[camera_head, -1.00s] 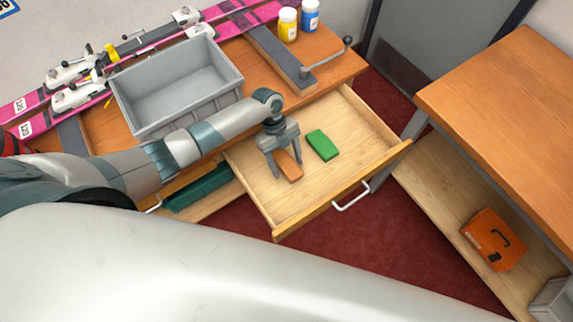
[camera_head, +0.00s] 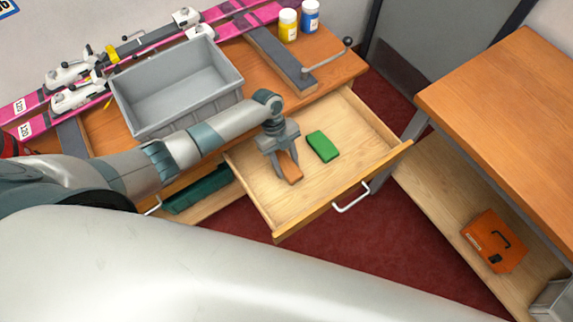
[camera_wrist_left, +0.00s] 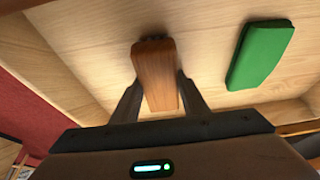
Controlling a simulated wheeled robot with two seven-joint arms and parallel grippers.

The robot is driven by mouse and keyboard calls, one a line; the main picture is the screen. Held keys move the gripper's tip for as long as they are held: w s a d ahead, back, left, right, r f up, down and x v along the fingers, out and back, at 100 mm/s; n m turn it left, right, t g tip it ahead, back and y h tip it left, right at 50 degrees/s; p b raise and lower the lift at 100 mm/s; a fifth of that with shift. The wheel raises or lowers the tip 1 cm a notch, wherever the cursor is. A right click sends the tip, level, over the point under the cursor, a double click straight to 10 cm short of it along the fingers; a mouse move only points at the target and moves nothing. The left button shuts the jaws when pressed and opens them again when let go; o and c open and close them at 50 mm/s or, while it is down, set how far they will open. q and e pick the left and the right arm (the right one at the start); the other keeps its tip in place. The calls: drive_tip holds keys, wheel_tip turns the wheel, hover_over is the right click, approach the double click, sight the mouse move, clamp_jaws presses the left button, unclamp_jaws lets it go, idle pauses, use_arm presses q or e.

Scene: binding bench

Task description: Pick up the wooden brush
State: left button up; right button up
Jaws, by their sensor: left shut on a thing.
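The wooden brush (camera_head: 290,168) is a brown block in the open drawer (camera_head: 310,195). It also shows in the left wrist view (camera_wrist_left: 157,75), between my left gripper's fingers. My left gripper (camera_head: 282,162) points down into the drawer and is shut on the brush. Its upper end is hidden by the gripper in the head view. I cannot tell whether the brush still touches the drawer bottom. My right gripper is not in view.
A green block (camera_head: 322,146) lies in the drawer just right of the brush and also shows in the wrist view (camera_wrist_left: 262,54). A grey bin (camera_head: 180,118) stands on the bench behind. An orange case (camera_head: 494,240) sits on the right shelf. The drawer's front right is clear.

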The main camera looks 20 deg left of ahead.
sight(289, 167)
use_arm(q)
drive_tip(key=shift+r+p, duration=0.35)
drive_tip(key=shift+r, duration=0.05)
drive_tip(key=shift+r+b, duration=0.15)
drive_tip(key=shift+b, duration=0.15)
drive_tip(key=shift+r, duration=0.4)
wheel_tip(289, 167, up, 2)
drive_tip(key=shift+r+b, duration=0.2)
drive_tip(key=shift+b, duration=0.55)
drive_tip(key=s+d+r+b, duration=0.3)
drive_tip(key=s+d+r, duration=0.3)
drive_tip(key=d, duration=0.4)
drive_tip(key=shift+r, duration=0.6)
